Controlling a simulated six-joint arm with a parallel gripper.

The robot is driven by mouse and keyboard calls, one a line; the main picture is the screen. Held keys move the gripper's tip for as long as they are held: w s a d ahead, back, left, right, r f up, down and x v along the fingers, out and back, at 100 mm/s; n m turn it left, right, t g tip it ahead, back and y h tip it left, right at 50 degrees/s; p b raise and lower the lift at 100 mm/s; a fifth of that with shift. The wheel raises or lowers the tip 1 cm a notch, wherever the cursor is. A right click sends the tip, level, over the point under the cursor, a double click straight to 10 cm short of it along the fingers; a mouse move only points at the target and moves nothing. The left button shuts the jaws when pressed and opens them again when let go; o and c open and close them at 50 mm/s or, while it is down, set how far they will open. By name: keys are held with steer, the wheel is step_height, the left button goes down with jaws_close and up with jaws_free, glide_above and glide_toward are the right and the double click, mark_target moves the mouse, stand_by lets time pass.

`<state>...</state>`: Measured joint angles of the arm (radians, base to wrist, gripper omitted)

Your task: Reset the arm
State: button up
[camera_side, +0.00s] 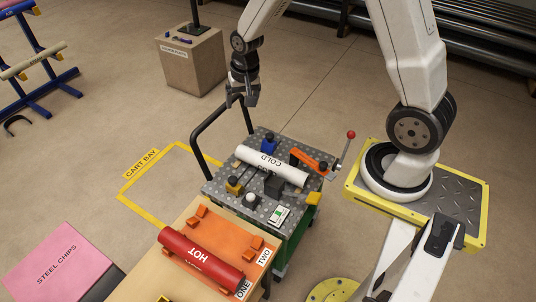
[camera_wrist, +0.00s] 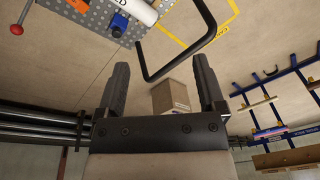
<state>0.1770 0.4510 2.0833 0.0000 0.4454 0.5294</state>
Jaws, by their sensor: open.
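My gripper (camera_side: 242,98) hangs open and empty above the cart's black handle in the side view. In the wrist view, my gripper (camera_wrist: 160,88) shows two spread black fingers with nothing between them but the floor and a box behind. A white pipe marked COLD (camera_side: 272,165) lies across the perforated metal top of the cart (camera_side: 222,186). A red pipe marked HOT (camera_side: 200,261) lies on an orange board (camera_side: 222,227) on the wooden table. The white pipe's end also shows at the top of the wrist view (camera_wrist: 142,10).
The black cart handle (camera_side: 203,127) rises below my gripper. A red-knobbed lever (camera_side: 350,135) stands at the cart's right. A tan box (camera_side: 192,65) stands behind, a blue rack (camera_side: 45,70) at far left, a pink STEEL CHIPS block (camera_side: 62,255) at lower left. Open floor lies between.

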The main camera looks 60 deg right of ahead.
steer(key=s+a+r+n, duration=0.4)
steer(key=s+a+n, duration=0.3)
steer(key=s, duration=0.5)
steer(key=shift+s+a+n+t, duration=0.15)
steer(key=shift+s+n+t, duration=0.05)
steer(key=shift+n+t, duration=0.25)
steer(key=shift+w, duration=0.1)
